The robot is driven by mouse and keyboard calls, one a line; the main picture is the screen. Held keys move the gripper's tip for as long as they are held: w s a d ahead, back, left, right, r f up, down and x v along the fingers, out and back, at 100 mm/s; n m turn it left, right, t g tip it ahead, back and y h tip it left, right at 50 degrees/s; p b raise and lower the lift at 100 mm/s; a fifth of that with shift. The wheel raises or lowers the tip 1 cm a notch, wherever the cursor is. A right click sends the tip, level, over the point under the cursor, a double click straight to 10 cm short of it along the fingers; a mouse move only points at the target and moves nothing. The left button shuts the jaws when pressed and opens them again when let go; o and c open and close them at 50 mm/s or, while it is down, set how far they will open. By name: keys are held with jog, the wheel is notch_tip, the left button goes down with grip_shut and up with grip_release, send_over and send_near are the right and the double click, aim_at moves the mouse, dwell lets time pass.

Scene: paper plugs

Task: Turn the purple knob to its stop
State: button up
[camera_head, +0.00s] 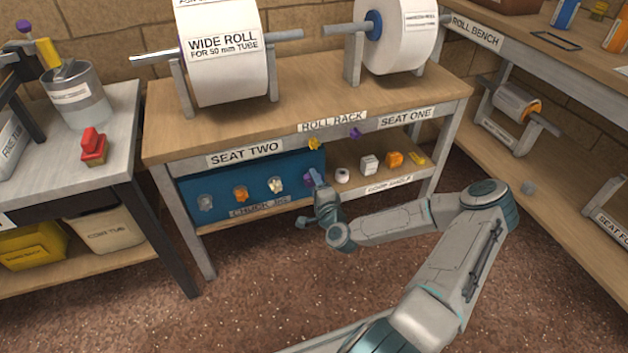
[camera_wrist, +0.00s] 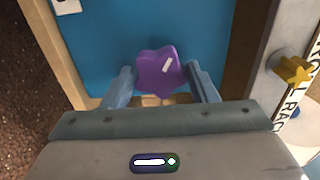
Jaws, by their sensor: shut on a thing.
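The purple knob (camera_wrist: 160,72) is star-shaped with a white mark on its face, and it sits on the blue chuck jig panel (camera_head: 262,172). In the wrist view it lies between the two fingers of my gripper (camera_wrist: 162,84), which is shut on it. In the head view my gripper (camera_head: 316,182) reaches the right end of the panel and covers part of the purple knob (camera_head: 308,180). The white mark on the knob slants up to the right in the wrist view. A stop mark cannot be made out.
Grey, orange and pale knobs (camera_head: 240,192) line the panel to the left. A yellow knob (camera_head: 314,144) and another purple knob (camera_head: 355,133) are on the rack rail above. Small parts (camera_head: 368,165) stand on the shelf to the right. The floor in front is clear.

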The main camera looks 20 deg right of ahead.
jog(key=n+b, duration=0.3)
jog(key=n, duration=1.6)
jog(key=shift+b, duration=0.3)
jog(key=o, duration=1)
jog(key=shift+c, duration=0.2)
jog(key=shift+s, duration=0.15)
jog(key=shift+s+b, duration=0.45)
jog(key=shift+s, duration=1.45)
